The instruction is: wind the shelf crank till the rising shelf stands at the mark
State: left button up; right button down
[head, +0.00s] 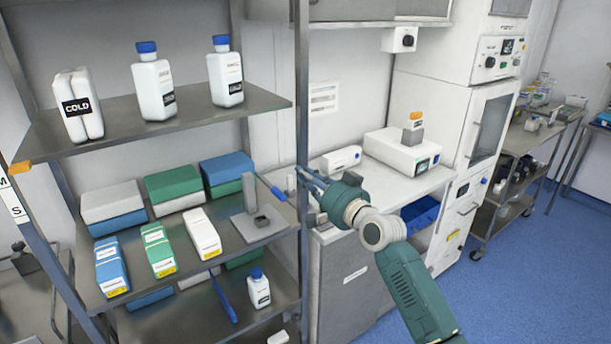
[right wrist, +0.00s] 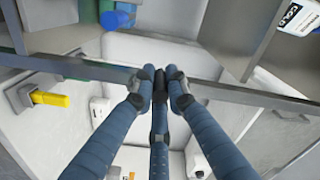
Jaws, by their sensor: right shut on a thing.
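A grey metal rack stands at left in the head view. Its upper shelf (head: 190,135) carries two white blue-capped bottles and a white COLD pack, all upright. An orange tab (head: 20,167) sits at this shelf's front left corner, just above white labels lettered M and S (head: 15,207) at the left post. My right gripper (head: 304,176) is at the rack's right post; in the right wrist view its fingers (right wrist: 160,77) are closed together at the post. The crank cannot be made out clearly; what the fingers hold is hidden by them. My left gripper is out of view.
The lower shelf (head: 185,255) holds several boxes and a grey stand (head: 250,205), with a blue bar beside the post. A counter with a white device (head: 400,150) lies behind my right arm. Blue floor (head: 530,270) is clear at right.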

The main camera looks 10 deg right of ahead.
jog(key=d+m+p, duration=0.1)
jog(key=m, duration=0.2)
jog(key=d+r+m+p, duration=0.1)
jog(key=m+p, duration=0.1)
jog(key=m, duration=0.1)
jog(key=w+d+m+p, duration=0.1)
jog(key=m, duration=0.2)
jog(key=shift+d+r+m, duration=0.15)
jog(key=shift+r+m, duration=0.15)
jog(key=shift+w+d+f+m+p, duration=0.15)
jog(key=shift+d+m+p, duration=0.15)
jog(key=shift+m, duration=0.45)
jog(key=shift+w+d+f+m+p, duration=0.1)
jog(key=shift+d+m+p, duration=0.2)
jog(key=shift+m, duration=0.5)
jog(key=shift+w+d+f+m+p, duration=0.1)
jog(key=shift+d+f+m+p, duration=0.1)
jog(key=shift+m+p, duration=0.4)
jog(key=shift+m, duration=0.25)
jog(key=c, duration=1.8)
grip_release()
jog(key=shift+o, duration=0.3)
jog(key=shift+d+f, duration=0.1)
jog(key=shift+d, duration=0.05)
